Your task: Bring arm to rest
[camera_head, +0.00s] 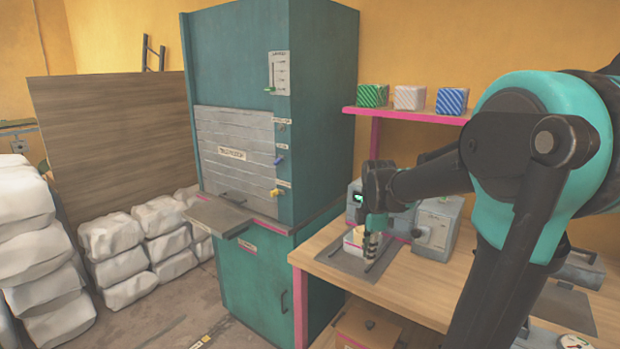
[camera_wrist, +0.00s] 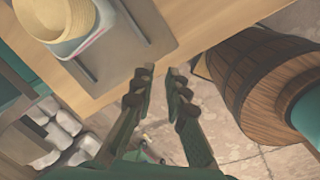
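My gripper (camera_head: 370,262) hangs low over the front part of the wooden bench in the head view, with my arm coming in from the right. In the wrist view its two fingers (camera_wrist: 160,78) are apart with a gap between them, and nothing is held. The fingertips point at the bench's edge and the floor past it. A pale yellow round thing in a white holder (camera_wrist: 85,38) stands on a grey mat (camera_wrist: 150,12) on the bench, left of the fingers. Part of it shows behind my gripper in the head view.
A teal press cabinet (camera_head: 250,270) with a grey slatted front stands left of the bench (camera_head: 410,290). Grey devices (camera_head: 436,228) sit behind my gripper. A pink-edged shelf (camera_head: 400,114) holds three cubes. White sacks (camera_head: 112,235) fill the left. A wooden barrel (camera_wrist: 262,80) is right of the fingers.

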